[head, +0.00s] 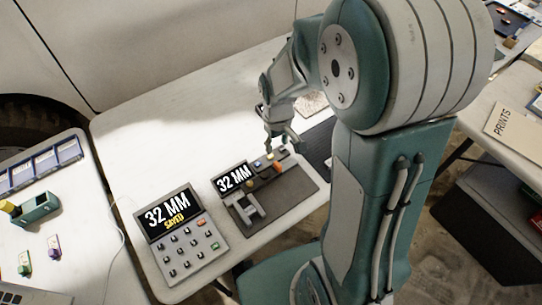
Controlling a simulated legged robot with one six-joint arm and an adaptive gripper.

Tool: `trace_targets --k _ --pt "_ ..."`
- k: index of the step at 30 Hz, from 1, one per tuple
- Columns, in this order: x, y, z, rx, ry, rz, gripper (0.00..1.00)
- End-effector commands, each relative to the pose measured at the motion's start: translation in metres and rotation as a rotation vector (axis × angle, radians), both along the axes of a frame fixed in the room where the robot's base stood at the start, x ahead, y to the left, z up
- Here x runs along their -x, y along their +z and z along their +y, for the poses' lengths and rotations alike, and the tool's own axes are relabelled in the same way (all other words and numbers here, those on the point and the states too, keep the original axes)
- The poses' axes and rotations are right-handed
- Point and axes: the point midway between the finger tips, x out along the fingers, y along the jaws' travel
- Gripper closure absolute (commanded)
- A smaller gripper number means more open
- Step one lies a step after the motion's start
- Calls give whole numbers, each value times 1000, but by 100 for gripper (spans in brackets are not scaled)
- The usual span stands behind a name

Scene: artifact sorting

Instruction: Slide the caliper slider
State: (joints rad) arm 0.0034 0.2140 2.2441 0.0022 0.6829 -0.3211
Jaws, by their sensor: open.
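The caliper device (289,200) lies on the white table as a dark flat base with a small screen (234,178) reading "32 MM". A grey slider piece (245,211) sits at its lower left. Small yellow and orange parts show along its upper edge. A keypad unit (183,236) stands to its left, its screen reading "32 MM SAVED". My gripper (280,143) is open above the far right end of the caliper device. Whether the fingers touch anything cannot be told from this view.
A left table holds a blue sectioned tray (40,165), a green box (37,207) and small coloured items. A right table carries a folder marked "PRINTS" (512,122). A dark mat lies behind my arm. The white table's far left is clear.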

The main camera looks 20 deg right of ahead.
Motion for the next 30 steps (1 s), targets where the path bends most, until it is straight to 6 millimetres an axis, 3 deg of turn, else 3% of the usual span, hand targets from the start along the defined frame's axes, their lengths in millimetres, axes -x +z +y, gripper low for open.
trace_targets --k 18,23,30 --pt "1 -93 1 2 -2 5 46" --pt "1 -105 1 1 -2 3 46" --pt "0 -107 0 1 -2 0 46"
